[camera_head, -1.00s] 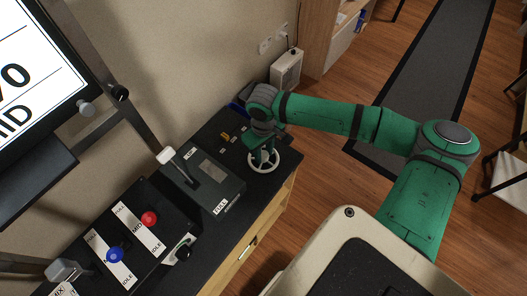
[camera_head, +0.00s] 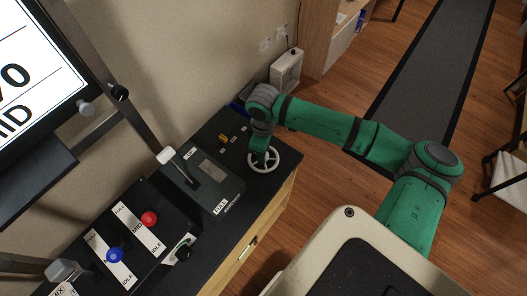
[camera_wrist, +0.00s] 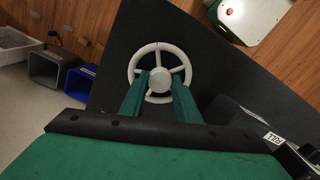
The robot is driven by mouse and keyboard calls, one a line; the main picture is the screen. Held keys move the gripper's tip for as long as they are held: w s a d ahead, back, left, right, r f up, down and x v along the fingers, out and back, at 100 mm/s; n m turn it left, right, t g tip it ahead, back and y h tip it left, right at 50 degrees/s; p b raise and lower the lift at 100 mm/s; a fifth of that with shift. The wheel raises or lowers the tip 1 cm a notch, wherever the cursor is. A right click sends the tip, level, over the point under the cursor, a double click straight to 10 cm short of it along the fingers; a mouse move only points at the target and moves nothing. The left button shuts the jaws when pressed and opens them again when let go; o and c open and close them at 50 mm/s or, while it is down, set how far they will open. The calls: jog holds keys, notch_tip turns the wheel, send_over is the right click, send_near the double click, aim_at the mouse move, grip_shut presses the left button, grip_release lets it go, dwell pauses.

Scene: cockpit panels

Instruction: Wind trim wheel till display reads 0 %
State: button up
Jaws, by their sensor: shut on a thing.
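The trim wheel (camera_head: 277,165) is a white spoked ring lying on the dark desk top near its right end. My gripper (camera_head: 262,154) comes down on the wheel from above. In the wrist view my gripper (camera_wrist: 160,76) has its two green fingers inside the ring, closed about the hub and spoke area; the exact contact is hidden. The display (camera_head: 38,75) at the upper left is cut off, showing only part of a percent line and "MID"; its number is out of view.
A lever box (camera_head: 218,184) stands left of the wheel, close to it. A throttle panel (camera_head: 133,232) with red and blue knobs sits further left. A white box (camera_head: 287,70) stands by the wall behind. A blue bin (camera_wrist: 80,83) and a grey bin (camera_wrist: 50,66) are beyond the desk.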

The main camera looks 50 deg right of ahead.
jog(key=n, duration=0.3)
jog(key=shift+n, duration=2.2)
jog(key=o, duration=1)
jog(key=shift+o, duration=0.2)
jog(key=shift+r, duration=0.1)
notch_tip(320, 180, up, 11)
